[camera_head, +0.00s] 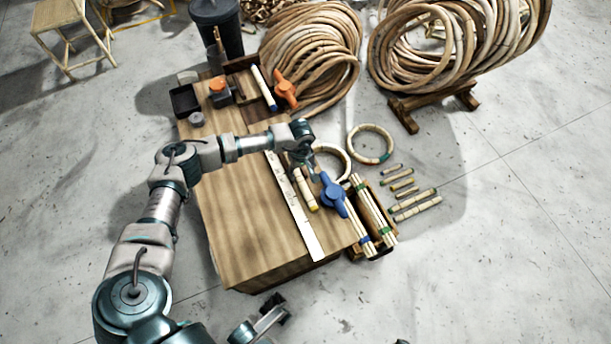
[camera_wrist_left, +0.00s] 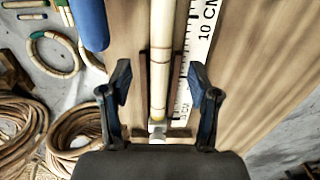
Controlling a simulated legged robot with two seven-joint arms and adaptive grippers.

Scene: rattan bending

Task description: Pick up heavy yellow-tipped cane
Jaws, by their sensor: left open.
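A pale cane (camera_head: 304,188) with a yellow tip lies on the wooden bench beside the white ruler (camera_head: 293,205). My left gripper (camera_head: 302,159) is above the bench at the cane's upper end, and the wrist partly hides that end. In the left wrist view the pale cane (camera_wrist_left: 160,45) runs lengthwise between the two spread fingers of the gripper (camera_wrist_left: 160,82), with a gap on each side. The left gripper is open.
A blue clamp (camera_head: 334,195) stands close to the cane's right. Another cane (camera_head: 264,88) with a blue tip lies near an orange clamp (camera_head: 286,88). The bench's left part is clear. Rattan coils (camera_head: 312,55) lie behind.

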